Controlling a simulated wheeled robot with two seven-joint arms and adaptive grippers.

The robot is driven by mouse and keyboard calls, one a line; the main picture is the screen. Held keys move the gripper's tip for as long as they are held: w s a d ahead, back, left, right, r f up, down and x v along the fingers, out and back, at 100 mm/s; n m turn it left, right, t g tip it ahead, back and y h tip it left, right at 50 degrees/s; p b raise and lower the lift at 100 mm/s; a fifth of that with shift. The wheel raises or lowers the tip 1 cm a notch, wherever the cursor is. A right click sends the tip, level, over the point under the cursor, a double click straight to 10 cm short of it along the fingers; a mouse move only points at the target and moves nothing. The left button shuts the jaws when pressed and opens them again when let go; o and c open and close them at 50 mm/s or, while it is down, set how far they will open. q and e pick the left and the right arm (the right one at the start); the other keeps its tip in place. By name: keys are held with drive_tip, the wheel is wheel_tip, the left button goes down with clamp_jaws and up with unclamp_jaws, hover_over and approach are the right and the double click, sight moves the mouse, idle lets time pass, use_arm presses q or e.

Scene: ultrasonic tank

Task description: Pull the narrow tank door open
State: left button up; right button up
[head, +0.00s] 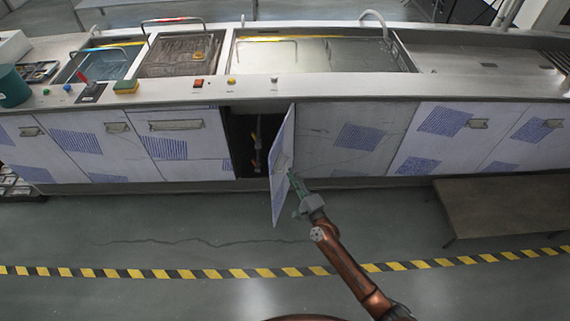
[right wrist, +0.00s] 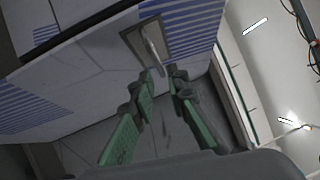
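The narrow tank door (head: 281,170) is swung out from the cabinet front, hinged at the right of its dark opening (head: 243,145). My right gripper (head: 293,178) is on the door's outer side, close to its face. In the right wrist view the door panel (right wrist: 90,75) fills the upper left, with its bar handle (right wrist: 153,48) in a grey recess. The green-padded fingers of my right gripper (right wrist: 162,75) stand apart, tips at the lower end of the bar; contact is unclear. My left gripper is not in view.
Pipes with orange parts (head: 255,145) show inside the opening. Other cabinet doors (head: 180,145) to the left are shut. A low brown bench (head: 500,205) stands at the right. The floor (head: 150,230) in front is clear, with a yellow-black stripe (head: 210,273).

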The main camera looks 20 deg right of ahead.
sight(286, 162)
drive_tip(key=w, duration=0.4)
drive_tip(key=w+a+b, duration=0.1)
drive_tip(key=w, duration=0.1)
drive_tip(key=shift+w+r, duration=0.2)
drive_tip(key=shift+r, duration=0.1)
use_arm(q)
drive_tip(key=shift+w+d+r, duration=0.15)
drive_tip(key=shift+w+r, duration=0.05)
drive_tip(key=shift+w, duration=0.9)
use_arm(e)
drive_tip(key=shift+c, duration=0.4)
clamp_jaws()
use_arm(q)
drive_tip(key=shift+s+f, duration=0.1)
